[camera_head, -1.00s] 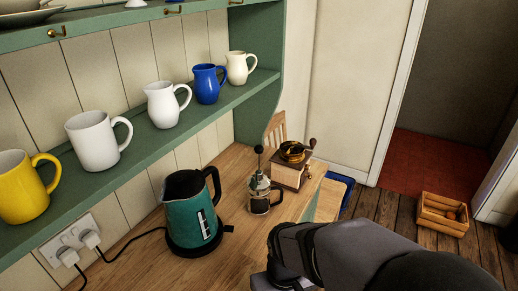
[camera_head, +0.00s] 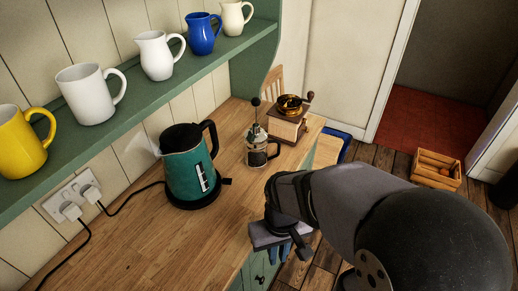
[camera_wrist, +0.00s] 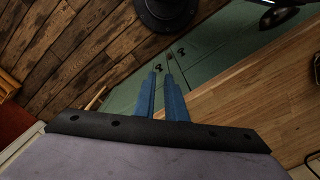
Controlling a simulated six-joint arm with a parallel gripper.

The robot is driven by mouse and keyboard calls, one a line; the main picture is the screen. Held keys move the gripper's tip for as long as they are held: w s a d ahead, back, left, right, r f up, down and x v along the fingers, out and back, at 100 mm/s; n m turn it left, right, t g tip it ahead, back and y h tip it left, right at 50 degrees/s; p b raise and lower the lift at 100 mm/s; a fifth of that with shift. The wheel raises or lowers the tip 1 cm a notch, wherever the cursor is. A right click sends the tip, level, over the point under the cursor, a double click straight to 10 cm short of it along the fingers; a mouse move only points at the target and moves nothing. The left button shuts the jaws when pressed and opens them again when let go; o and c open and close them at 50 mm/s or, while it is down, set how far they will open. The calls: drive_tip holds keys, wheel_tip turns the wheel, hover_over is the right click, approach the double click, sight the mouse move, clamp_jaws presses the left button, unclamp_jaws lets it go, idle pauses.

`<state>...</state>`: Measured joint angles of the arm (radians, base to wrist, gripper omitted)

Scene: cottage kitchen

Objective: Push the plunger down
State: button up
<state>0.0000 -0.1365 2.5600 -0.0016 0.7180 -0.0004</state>
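The French press (camera_head: 257,152) stands upright on the wooden counter, a glass jug with a dark handle and dark contents. Its plunger knob (camera_head: 255,102) sits high on a thin rod above the lid, so the plunger is up. My gripper (camera_head: 287,254) is at the counter's front edge, nearer the camera than the press and apart from it. In the wrist view its two blue fingers (camera_wrist: 161,78) have a narrow gap between them and hold nothing. I cannot clearly make out the press in the wrist view.
A teal kettle (camera_head: 186,170) stands left of the press, and a wooden coffee grinder (camera_head: 288,125) close behind it to the right. A green shelf (camera_head: 150,118) with mugs and jugs runs above the counter (camera_head: 135,240). The counter between kettle and front edge is clear.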

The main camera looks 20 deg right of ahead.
idle(0.3)
clamp_jaws()
drive_tip(key=w+a+t, duration=0.1)
drive_tip(key=w, duration=0.4)
drive_tip(key=w+a+r+t, duration=0.1)
drive_tip(key=w+a+t, duration=0.1)
drive_tip(key=w, duration=0.3)
drive_tip(key=w+a+r+t+y, duration=0.1)
drive_tip(key=w+t, duration=0.1)
drive_tip(key=w, duration=0.3)
drive_tip(key=shift+w+a+r, duration=0.1)
drive_tip(key=shift+w+a, duration=0.15)
drive_tip(key=shift+a, duration=0.15)
drive_tip(key=w+a+r+m+t+h+p, duration=0.1)
drive_tip(key=w+a+r+m+t+h, duration=0.2)
drive_tip(key=w+r+t, duration=0.9)
drive_tip(key=s+d+r+m+g+h, duration=0.1)
drive_tip(key=d+r+m+g+h, duration=0.1)
drive_tip(key=r, duration=0.5)
drive_tip(key=d+r+m+g+h+p, duration=0.1)
drive_tip(key=d+r+m+g+h, duration=0.1)
drive_tip(key=r+m+h, duration=0.3)
wheel_tip(320, 180, up, 2)
drive_tip(key=shift+s+d+r+g+h, duration=0.15)
drive_tip(key=shift+s+d+g+h, duration=0.35)
drive_tip(key=shift+h, duration=0.5)
